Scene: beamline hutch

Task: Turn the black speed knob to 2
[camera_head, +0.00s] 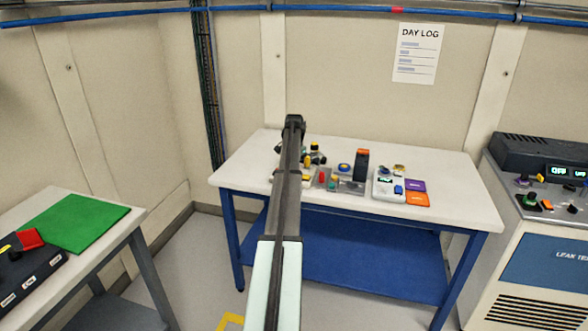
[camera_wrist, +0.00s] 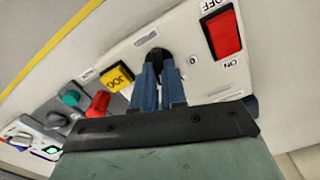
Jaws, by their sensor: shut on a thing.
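In the wrist view the black speed knob (camera_wrist: 157,55) sits on a pale panel (camera_wrist: 120,58), with a printed 0 to its right and small marks around it. My gripper (camera_wrist: 160,75) has its two blue fingers shut on the knob. The fingers cover the knob's lower part, and I cannot tell which number it points to. In the head view my arm crosses in front of the table's left part and hides the knob and my gripper.
A red switch (camera_wrist: 224,33) marked OFF and ON is right of the knob. A yellow JOG button (camera_wrist: 117,77) and a red part (camera_wrist: 98,104) are to its left. The white table (camera_head: 450,195) holds several other devices, with bare space at its right end.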

